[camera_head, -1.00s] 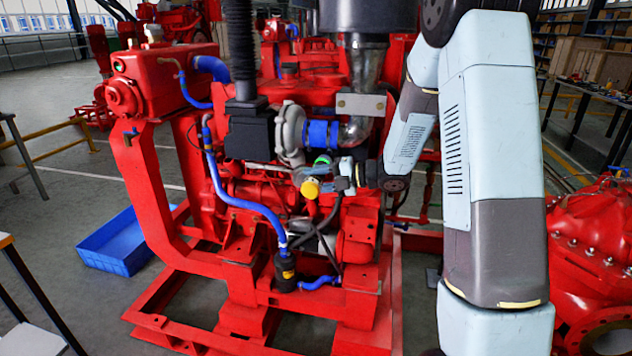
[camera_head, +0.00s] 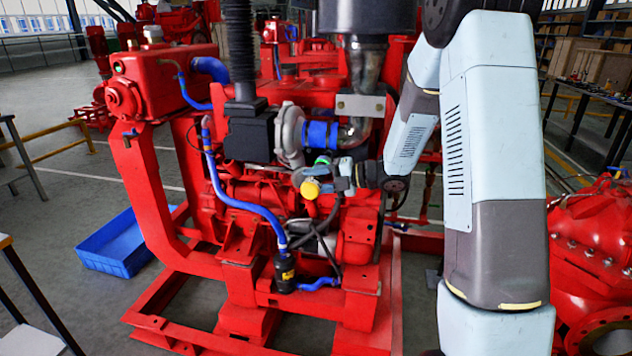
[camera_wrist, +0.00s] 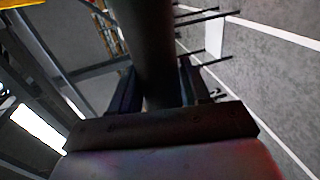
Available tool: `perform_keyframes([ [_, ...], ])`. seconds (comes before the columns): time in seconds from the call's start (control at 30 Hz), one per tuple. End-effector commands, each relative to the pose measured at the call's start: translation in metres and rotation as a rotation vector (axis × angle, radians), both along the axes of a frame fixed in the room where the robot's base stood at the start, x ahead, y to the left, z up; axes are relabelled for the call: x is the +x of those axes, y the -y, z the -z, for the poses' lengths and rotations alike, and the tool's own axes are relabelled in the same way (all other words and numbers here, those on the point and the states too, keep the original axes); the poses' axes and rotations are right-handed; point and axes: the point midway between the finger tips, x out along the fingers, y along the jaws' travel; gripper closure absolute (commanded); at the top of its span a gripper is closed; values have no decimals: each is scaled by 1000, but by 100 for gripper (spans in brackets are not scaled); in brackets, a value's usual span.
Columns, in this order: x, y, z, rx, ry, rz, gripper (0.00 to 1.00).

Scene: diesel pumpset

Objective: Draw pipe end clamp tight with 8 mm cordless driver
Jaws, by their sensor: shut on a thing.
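My gripper (camera_head: 344,173) is beside the engine, just below the turbocharger, small in the head view. In the wrist view my gripper (camera_wrist: 155,95) is shut on a dark round body, the cordless driver (camera_wrist: 150,45), between its two fingers. In the head view the driver (camera_head: 311,188) shows as a yellow end with blue-grey and green parts left of the gripper. A short blue hose (camera_head: 320,134) joins the turbocharger to the metal pipe (camera_head: 356,132) just above. A long blue hose (camera_head: 238,197) runs down the engine's left side. I cannot make out the pipe end clamp or whether the driver touches it.
The turbocharger (camera_head: 291,135) and black filter box (camera_head: 250,131) stand close above the gripper. The red engine frame (camera_head: 160,200) spreads below and left. A blue crate (camera_head: 117,246) lies on the floor at left. A red pump (camera_head: 590,250) is at right.

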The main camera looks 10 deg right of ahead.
Motion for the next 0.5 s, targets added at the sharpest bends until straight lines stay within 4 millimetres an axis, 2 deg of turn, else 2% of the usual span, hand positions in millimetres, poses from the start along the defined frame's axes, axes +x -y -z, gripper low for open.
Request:
perform_keyframes([
  [0.5, 8, 3, 0, 1, 1, 0, 100],
])
